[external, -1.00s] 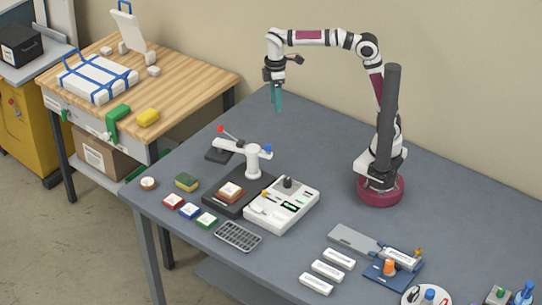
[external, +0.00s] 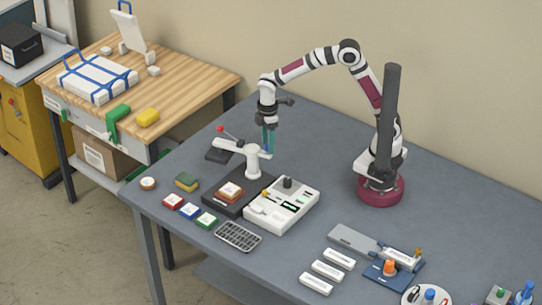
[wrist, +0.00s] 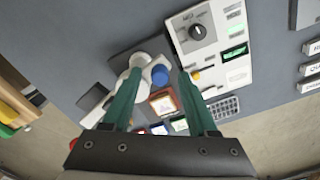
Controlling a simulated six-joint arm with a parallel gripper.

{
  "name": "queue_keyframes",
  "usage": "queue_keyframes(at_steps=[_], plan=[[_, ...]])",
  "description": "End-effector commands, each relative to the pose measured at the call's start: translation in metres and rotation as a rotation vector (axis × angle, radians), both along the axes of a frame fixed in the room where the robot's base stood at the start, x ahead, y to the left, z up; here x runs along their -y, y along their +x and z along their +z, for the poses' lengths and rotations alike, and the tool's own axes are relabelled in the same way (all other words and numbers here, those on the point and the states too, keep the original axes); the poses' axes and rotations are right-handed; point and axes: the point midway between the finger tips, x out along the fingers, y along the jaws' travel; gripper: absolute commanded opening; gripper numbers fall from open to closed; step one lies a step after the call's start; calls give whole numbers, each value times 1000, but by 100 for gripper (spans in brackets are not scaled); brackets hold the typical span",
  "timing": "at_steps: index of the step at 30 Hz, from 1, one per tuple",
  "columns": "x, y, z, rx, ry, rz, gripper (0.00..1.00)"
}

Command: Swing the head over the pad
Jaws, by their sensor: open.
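The head (external: 219,155) is a dark plate under the left end of a white swing arm (external: 236,147). It sits off to the back left of the pad (external: 230,189), not above it. The arm turns on a white post (external: 253,163) and carries a blue knob (external: 267,148) at its right end. The pad is a brown block with a white top on a black base. My gripper (external: 268,143) points down, open, at the blue knob. In the wrist view the blue knob (wrist: 160,75) shows between the two teal fingers; I cannot tell whether they touch it.
A white control box (external: 282,206) with a dark dial stands right of the black base. Red, blue and green blocks (external: 188,211), a sponge (external: 186,182) and a dark grid rack (external: 238,236) lie in front. The bench behind the swing arm is clear.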

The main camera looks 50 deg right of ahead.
Motion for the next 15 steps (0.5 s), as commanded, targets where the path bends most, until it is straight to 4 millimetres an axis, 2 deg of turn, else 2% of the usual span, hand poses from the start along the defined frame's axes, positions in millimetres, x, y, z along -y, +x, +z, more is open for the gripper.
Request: queue_keyframes(at_steps=[3, 12, 13, 15], plan=[[0, 0, 0, 0, 0, 0, 59], [0, 0, 1, 0, 0, 0, 5], [0, 0, 1, 0, 0, 0, 0], [0, 0, 1, 0, 0, 0, 0]])
